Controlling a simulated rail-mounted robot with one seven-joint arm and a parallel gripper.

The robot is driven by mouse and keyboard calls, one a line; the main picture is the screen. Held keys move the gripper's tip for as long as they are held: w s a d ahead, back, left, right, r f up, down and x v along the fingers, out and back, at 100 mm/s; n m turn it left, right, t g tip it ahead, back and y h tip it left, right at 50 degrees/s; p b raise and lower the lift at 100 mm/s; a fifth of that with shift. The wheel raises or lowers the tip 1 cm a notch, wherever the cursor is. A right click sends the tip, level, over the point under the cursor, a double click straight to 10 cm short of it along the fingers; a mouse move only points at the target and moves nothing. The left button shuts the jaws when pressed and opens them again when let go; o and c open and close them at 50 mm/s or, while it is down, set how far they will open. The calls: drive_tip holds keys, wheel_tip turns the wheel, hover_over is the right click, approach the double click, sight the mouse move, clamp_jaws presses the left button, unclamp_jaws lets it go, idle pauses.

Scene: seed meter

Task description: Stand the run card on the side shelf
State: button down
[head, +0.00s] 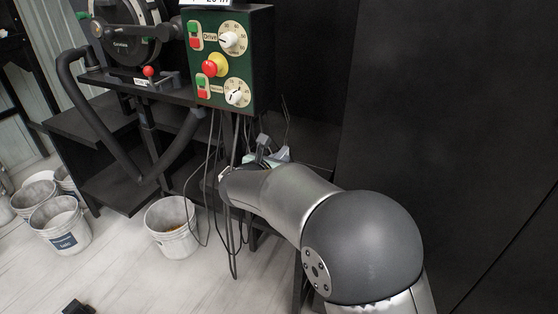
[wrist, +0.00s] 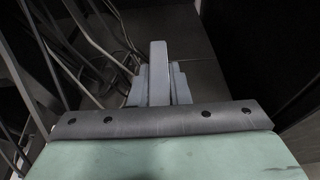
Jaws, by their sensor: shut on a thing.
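My gripper (wrist: 158,78) shows as grey finger parts just beyond the strip and is shut on the card; the grip itself is partly hidden. The side shelf may be the dark surface (head: 312,152) behind the gripper, but I cannot tell for sure.
The green control box (head: 228,58) with dials hangs above my gripper. Loose cables (head: 236,215) hang beside it and also show in the wrist view (wrist: 68,62). A white bucket (head: 172,228) stands on the floor at left. A dark panel (head: 440,110) fills the right.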

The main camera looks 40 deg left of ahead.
drive_tip(key=shift+f, duration=0.25)
drive_tip(key=c, duration=1.4)
unclamp_jaws()
drive_tip(key=shift+o, duration=0.2)
drive_tip(key=shift+r, duration=0.1)
drive_tip(key=shift+r, duration=0.3)
drive_tip(key=p+v, duration=0.2)
drive_tip(key=v, duration=1)
drive_tip(key=shift+f, duration=0.2)
